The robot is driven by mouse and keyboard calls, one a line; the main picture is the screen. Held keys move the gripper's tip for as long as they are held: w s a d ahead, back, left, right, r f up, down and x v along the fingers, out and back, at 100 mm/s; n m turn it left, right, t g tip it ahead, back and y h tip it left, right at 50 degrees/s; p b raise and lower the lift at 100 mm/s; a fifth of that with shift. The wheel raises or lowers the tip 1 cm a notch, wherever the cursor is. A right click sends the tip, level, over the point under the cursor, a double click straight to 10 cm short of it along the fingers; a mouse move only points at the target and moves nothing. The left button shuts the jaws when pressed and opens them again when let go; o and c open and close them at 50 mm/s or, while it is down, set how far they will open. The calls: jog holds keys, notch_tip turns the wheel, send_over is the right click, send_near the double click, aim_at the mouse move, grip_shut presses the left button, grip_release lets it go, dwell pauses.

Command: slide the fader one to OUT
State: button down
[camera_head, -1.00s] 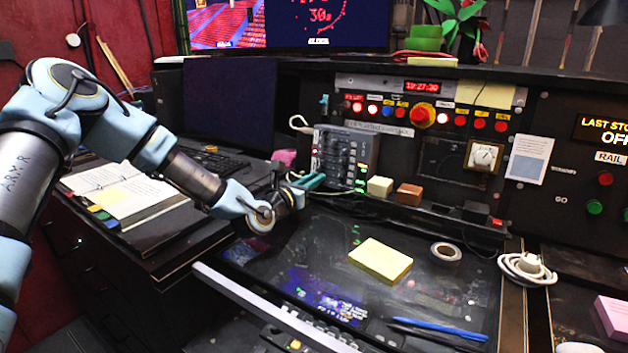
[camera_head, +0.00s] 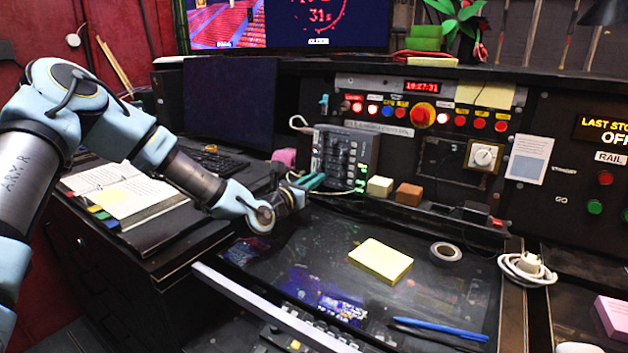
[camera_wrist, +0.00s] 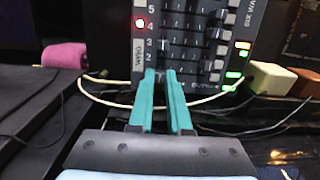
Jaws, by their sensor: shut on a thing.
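The fader box (camera_head: 346,150) is a grey panel with several rows of slots, knobs and small lights, standing at the back of the desk. In the wrist view the fader box (camera_wrist: 190,40) shows row numbers 5, 4, 3 and 2 along its left part. My gripper (camera_head: 318,181) has teal fingers and reaches the box's lower part from the front left. In the wrist view my gripper (camera_wrist: 160,73) is closed at the lowest row, below number 2, on the cap of fader one. The fingertips mostly hide that cap, and its exact place along the slot is unclear.
A cream block (camera_head: 380,187) and a brown block (camera_head: 408,194) stand right of the box. A pink roll (camera_wrist: 65,56) lies to its left. A white cable (camera_wrist: 110,102) passes below the box. A yellow pad (camera_head: 380,261) lies on the glass desk top.

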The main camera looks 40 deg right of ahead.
jog(key=shift+s+d+b, duration=0.2)
jog(key=shift+s, duration=0.6)
jog(key=shift+s+d+b, duration=0.2)
jog(key=shift+s, duration=0.55)
jog(key=c, duration=0.8)
grip_release()
jog(key=shift+c, duration=0.2)
jog(key=b+v, duration=0.2)
jog(key=v, duration=0.8)
jog(key=shift+a, duration=0.4)
